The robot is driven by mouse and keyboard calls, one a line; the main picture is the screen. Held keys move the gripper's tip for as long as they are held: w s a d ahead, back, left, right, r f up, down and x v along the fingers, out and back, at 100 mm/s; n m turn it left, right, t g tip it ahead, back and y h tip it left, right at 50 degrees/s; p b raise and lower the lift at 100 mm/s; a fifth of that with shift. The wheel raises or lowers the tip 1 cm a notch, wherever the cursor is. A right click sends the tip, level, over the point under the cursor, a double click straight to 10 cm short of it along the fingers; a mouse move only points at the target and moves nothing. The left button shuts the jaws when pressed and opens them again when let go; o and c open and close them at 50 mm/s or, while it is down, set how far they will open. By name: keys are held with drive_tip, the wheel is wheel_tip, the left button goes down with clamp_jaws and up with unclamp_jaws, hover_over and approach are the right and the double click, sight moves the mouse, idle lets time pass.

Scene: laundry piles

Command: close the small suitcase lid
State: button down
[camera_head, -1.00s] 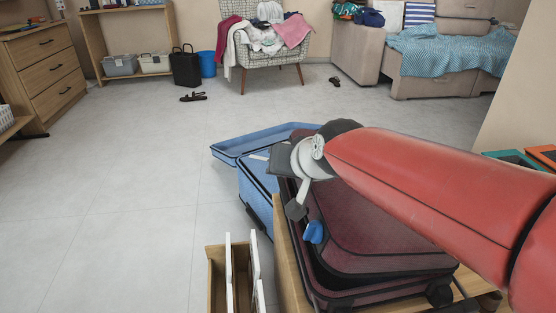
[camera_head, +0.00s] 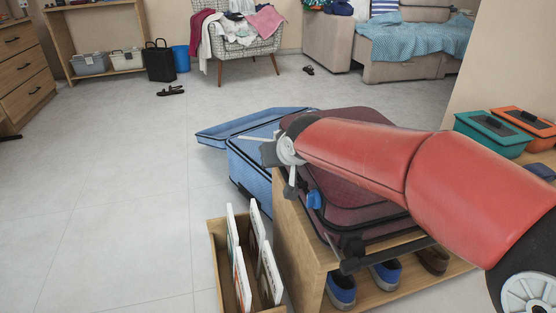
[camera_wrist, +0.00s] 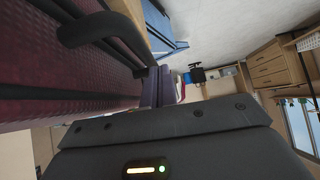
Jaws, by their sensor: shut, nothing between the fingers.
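A maroon suitcase (camera_head: 352,178) lies on a wooden bench; my red arm covers much of its top. Its lid looks nearly down, with a dark gap along the near side, but I cannot tell whether it is fully shut. A blue tag (camera_head: 314,199) hangs at its left edge. A blue suitcase (camera_head: 250,172) stands open behind and left of it, its lid (camera_head: 240,127) folded out to the back left. My gripper (camera_head: 268,152) is shut and empty by the maroon suitcase's left edge. In the wrist view, the maroon suitcase (camera_wrist: 70,70) with a dark handle is close on the left.
The wooden bench (camera_head: 290,235) holds shoes (camera_head: 385,274) underneath. A wooden box (camera_head: 217,255) with upright books stands at its left. Teal (camera_head: 492,133) and orange (camera_head: 525,122) boxes sit at the right by the wall. The grey floor (camera_head: 120,190) is clear to the left.

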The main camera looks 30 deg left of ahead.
drive_tip(key=shift+d+f, duration=0.1)
drive_tip(key=shift+f, duration=0.55)
drive_tip(key=s+d+r+p, duration=0.2)
drive_tip(key=s+r, duration=0.1)
drive_tip(key=r, duration=0.3)
drive_tip(key=s+d+r+p, duration=0.1)
drive_tip(key=s+r+p, duration=0.1)
drive_tip(key=r, duration=0.4)
drive_tip(key=shift+s+d, duration=0.4)
drive_tip(key=shift+s, duration=0.2)
